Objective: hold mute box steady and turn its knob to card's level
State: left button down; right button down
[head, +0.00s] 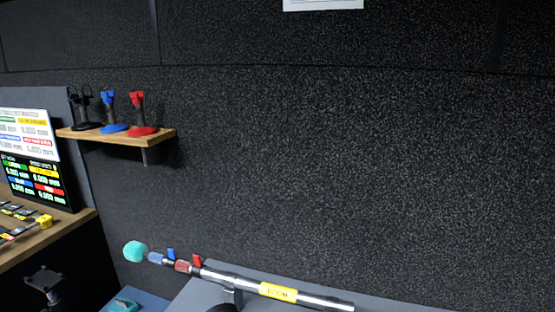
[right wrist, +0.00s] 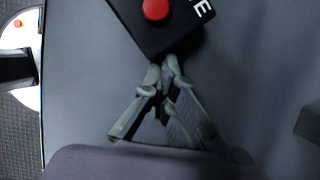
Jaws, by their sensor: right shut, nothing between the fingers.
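The mute box (right wrist: 178,28) is black, with white letters partly in view and a round red knob or button (right wrist: 155,9) on top. It shows at the top of the right wrist view, cut off by the frame edge. My right gripper (right wrist: 166,72) is shut and empty, its fingertips together right at the box's near edge; I cannot tell whether they touch it. The box does not show clearly in the head view. My left gripper is in neither view. No card can be made out for certain; a white sheet (head: 323,4) is cut off at the top of the head view.
A boom pole (head: 320,300) with a teal tip lies along the bottom of the head view. A wooden shelf (head: 115,137) holds stands with black, blue and red tops. A screen (head: 35,165) is at left. The grey surface (right wrist: 250,80) right of the box is mostly clear.

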dwell(0.3)
jog(key=c, duration=1.9)
grip_release()
jog(key=shift+s, duration=0.1)
